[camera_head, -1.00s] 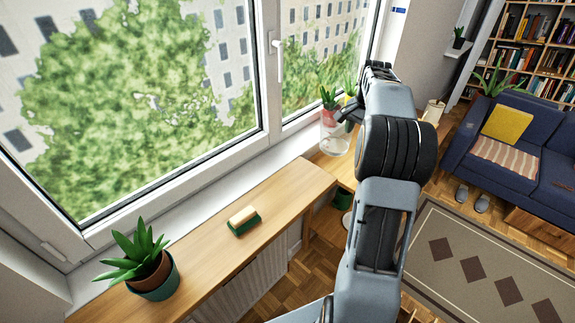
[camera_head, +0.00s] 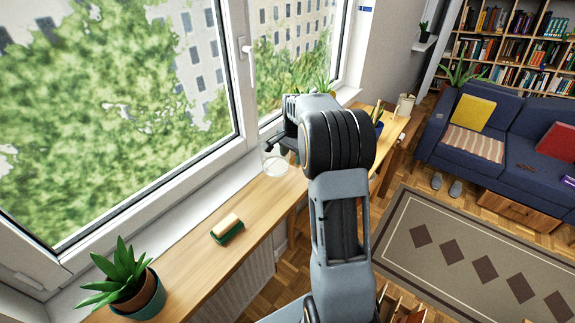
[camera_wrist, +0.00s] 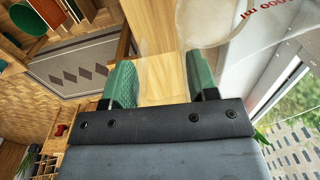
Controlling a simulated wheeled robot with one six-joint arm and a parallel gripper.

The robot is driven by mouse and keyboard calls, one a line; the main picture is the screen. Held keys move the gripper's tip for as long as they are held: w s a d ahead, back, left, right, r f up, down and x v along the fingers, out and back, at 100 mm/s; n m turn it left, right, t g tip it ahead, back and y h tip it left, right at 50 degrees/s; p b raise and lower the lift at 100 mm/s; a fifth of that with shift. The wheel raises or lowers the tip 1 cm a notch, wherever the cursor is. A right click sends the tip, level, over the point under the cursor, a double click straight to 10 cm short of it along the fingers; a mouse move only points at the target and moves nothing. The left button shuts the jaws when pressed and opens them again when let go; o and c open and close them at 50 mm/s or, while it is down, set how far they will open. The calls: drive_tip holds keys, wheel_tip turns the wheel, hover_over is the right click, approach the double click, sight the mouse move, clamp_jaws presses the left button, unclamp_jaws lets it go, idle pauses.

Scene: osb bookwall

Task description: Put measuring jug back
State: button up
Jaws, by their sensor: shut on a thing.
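The clear measuring jug (camera_head: 276,166) hangs below my gripper (camera_head: 280,147) in the head view, over the window-side edge of the wooden counter. Its round base shows, but I cannot tell whether it touches the surface. In the wrist view the transparent jug (camera_wrist: 215,22), with red lettering, shows at the top. My gripper's green fingertips (camera_wrist: 160,82) are apart there, shut on the jug; the see-through part between them is faint. My arm hides part of the jug's surroundings in the head view.
A green-and-yellow sponge (camera_head: 228,229) lies on the wooden counter (camera_head: 190,265). A potted plant (camera_head: 132,285) stands at the near left end. More plants (camera_head: 322,84) and a pale mug (camera_head: 405,104) stand beyond my arm. The window (camera_head: 120,110) borders the left. Counter between sponge and jug is clear.

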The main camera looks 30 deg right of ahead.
drive_tip(key=f, duration=0.1)
drive_tip(key=a+f, duration=0.1)
drive_tip(key=f, duration=0.2)
drive_tip(key=shift+w+a+f+p, duration=0.25)
drive_tip(key=shift+f+p, duration=0.05)
drive_tip(key=shift+f, duration=0.2)
drive_tip(key=o, duration=1.2)
